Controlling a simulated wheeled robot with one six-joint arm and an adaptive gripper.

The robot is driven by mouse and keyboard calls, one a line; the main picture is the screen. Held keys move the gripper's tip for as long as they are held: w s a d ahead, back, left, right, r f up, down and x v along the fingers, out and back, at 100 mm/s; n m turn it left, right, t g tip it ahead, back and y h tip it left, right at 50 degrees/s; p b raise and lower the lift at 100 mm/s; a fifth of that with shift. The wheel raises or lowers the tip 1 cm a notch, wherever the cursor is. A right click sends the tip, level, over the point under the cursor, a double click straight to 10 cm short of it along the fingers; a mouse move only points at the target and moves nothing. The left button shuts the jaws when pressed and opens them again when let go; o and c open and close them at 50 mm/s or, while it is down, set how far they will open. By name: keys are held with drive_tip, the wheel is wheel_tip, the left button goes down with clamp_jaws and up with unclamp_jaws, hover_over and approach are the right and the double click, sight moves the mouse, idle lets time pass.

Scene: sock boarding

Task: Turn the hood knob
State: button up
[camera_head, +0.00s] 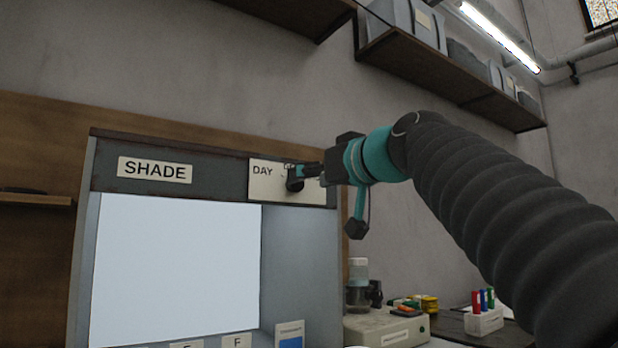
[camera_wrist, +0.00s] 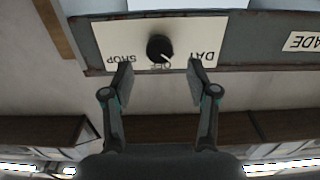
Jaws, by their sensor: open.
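The hood knob (camera_wrist: 160,47) is a round black knob with a light pointer line, on a cream plate (camera_wrist: 110,40) lettered DAY, OFF and SHOP. The wrist view is upside down, and the pointer lies near OFF, towards the DAY side. In the head view the knob (camera_head: 295,183) is partly hidden by my gripper (camera_head: 308,171), at the top right of the grey hood (camera_head: 222,178). In the wrist view my gripper (camera_wrist: 159,70) is open, its two fingers apart on either side of the knob. The fingers do not appear to touch it.
A SHADE label (camera_head: 155,170) sits left on the hood, above a pale lit panel (camera_head: 175,270). Below right are a bench device (camera_head: 385,328) and a white holder with coloured pens (camera_head: 484,322). A wall shelf (camera_head: 450,75) with bins hangs above my arm.

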sight(297, 187)
drive_tip(key=shift+p+x, duration=0.3)
drive_tip(key=shift+x, duration=1.75)
